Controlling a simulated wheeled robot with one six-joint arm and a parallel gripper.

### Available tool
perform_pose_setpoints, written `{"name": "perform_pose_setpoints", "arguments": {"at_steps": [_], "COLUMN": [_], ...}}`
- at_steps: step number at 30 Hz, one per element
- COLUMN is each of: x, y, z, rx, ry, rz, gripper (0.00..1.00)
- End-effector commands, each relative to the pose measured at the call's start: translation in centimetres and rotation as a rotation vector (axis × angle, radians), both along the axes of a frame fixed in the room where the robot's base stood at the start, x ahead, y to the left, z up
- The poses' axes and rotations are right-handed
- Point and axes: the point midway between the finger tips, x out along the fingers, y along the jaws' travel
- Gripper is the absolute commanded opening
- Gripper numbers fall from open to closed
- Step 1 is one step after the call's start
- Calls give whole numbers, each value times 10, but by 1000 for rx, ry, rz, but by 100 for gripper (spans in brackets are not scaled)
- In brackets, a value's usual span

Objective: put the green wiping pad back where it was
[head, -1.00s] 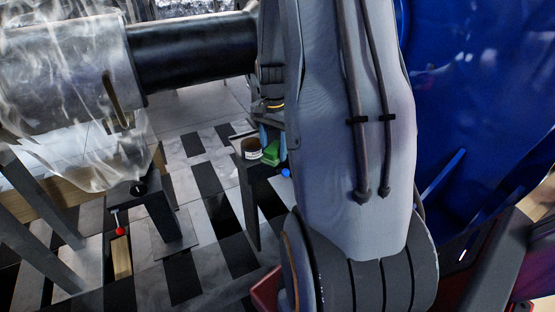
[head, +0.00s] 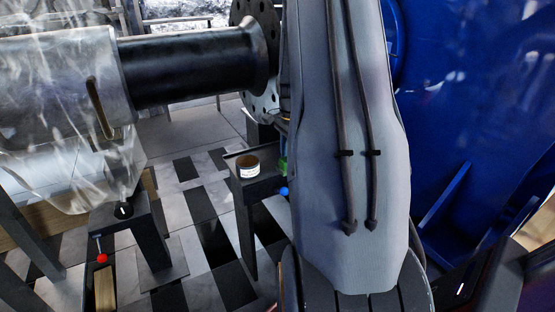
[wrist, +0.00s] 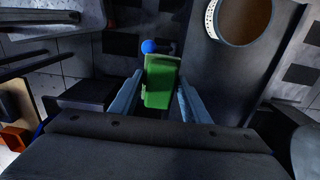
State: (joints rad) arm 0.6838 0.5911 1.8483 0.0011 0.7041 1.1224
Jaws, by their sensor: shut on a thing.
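The green wiping pad (wrist: 160,85) is held between the two blue fingers of my gripper (wrist: 160,97) in the wrist view. In the head view only a thin strip of the pad (head: 283,165) shows beside my arm, which hides the rest and the gripper. The pad is over or at the right edge of a small dark stand (head: 258,187). I cannot tell whether it touches the stand's top. A round tin with a brown top (head: 248,167) stands on that stand, and it shows in the wrist view (wrist: 212,20) too.
A blue ball (head: 283,191) is at the stand's edge, close to the pad. A lower dark stand (head: 138,215) with a red ball (head: 102,258) is at left. A black shaft (head: 190,68) with a flange crosses above. A large blue housing (head: 475,100) fills the right.

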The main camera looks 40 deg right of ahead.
Motion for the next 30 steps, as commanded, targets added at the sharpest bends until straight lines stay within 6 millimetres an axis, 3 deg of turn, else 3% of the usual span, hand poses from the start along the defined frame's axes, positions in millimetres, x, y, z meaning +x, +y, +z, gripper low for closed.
{"name": "perform_pose_setpoints", "arguments": {"at_steps": [6,12,17,24,30], "x": [52,77,79,79,79], "y": [-12,-18,-19,-19,-19], "z": [-1,0,-6,-34,-35], "rx": [0,0,1,0,0], "ry": [-1,-1,2,0,-1], "rz": [3,0,0,0,0], "gripper": [22,22,22,22,22]}}
